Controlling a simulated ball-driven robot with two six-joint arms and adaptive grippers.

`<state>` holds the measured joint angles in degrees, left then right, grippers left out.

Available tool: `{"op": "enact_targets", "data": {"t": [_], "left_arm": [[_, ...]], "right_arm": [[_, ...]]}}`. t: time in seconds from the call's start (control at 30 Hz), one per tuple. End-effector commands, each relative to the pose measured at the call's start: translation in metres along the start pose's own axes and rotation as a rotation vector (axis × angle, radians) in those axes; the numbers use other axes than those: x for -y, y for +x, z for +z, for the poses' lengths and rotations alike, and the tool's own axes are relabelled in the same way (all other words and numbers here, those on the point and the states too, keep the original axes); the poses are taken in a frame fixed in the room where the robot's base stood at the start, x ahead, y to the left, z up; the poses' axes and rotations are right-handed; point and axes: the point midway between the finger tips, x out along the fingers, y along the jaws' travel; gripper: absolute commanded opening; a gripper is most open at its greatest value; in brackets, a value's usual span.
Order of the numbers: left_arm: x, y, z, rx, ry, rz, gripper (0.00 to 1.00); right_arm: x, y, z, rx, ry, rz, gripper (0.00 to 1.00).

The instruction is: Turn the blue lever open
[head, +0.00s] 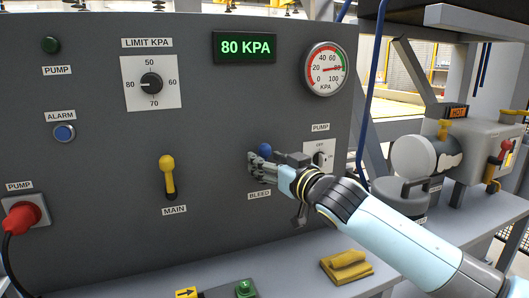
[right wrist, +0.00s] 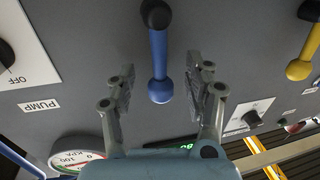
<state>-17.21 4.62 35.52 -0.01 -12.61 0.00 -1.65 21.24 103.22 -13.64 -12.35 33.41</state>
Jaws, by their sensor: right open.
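The blue lever (head: 265,149) is on the grey panel above the BLEED label, mostly hidden behind my right gripper in the head view, with its blue knob showing. In the right wrist view the blue lever (right wrist: 159,55) shows whole, from dark pivot to round knob; that view is upside down, so the knob points up on the panel. My right gripper (head: 262,166) is open at the lever. In its wrist view the two fingers (right wrist: 160,78) stand on either side of the lever, with gaps on both sides. My left gripper is not in view.
A yellow MAIN lever (head: 168,178) points up to the left. A PUMP switch (head: 321,154) is close to the right of my gripper. The display (head: 245,47) reads 80 KPA, beside a round gauge (head: 325,69). A yellow object (head: 346,265) lies on the shelf below.

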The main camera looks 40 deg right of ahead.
Motion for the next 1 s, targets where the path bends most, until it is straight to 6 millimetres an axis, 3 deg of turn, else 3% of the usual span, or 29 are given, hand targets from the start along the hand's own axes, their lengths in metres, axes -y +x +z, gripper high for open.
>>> {"op": "enact_targets", "data": {"t": [0.13, 0.47, 0.83, 1.0], "left_arm": [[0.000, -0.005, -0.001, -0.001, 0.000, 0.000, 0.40], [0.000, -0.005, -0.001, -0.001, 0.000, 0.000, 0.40], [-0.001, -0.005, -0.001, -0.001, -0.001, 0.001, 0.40], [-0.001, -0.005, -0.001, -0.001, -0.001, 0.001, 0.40]], "right_arm": [[0.000, 0.014, -0.001, 0.000, 0.001, 0.001, 0.52], [0.000, 0.017, 0.001, 0.001, 0.000, 0.000, 0.51], [0.000, 0.017, 0.001, 0.001, 0.000, 0.000, 0.02], [0.000, 0.017, 0.001, 0.001, 0.000, 0.000, 0.00]]}}
